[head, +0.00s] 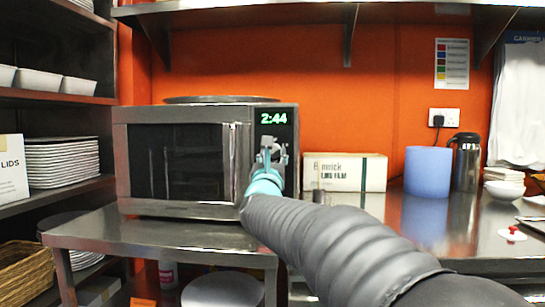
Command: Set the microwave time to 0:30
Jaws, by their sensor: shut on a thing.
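The microwave (122,160) is a steel-grey box with a dark door, standing on a metal table. The door is shut, with an upright handle (232,160) at its right side. The green display (273,118) at the top of the control panel reads 2:44. My gripper (271,146) is in front of the panel, just below the display. It is shut on a control of the panel, which looks like a knob. The gripper and wrist hide most of that control and the lower panel.
A cardboard box (345,172), a blue cylinder (428,172) and a dark flask (466,162) stand on the counter to the right. A round tray (220,99) lies on top of the microwave. Shelves with plates (62,162) are at the left.

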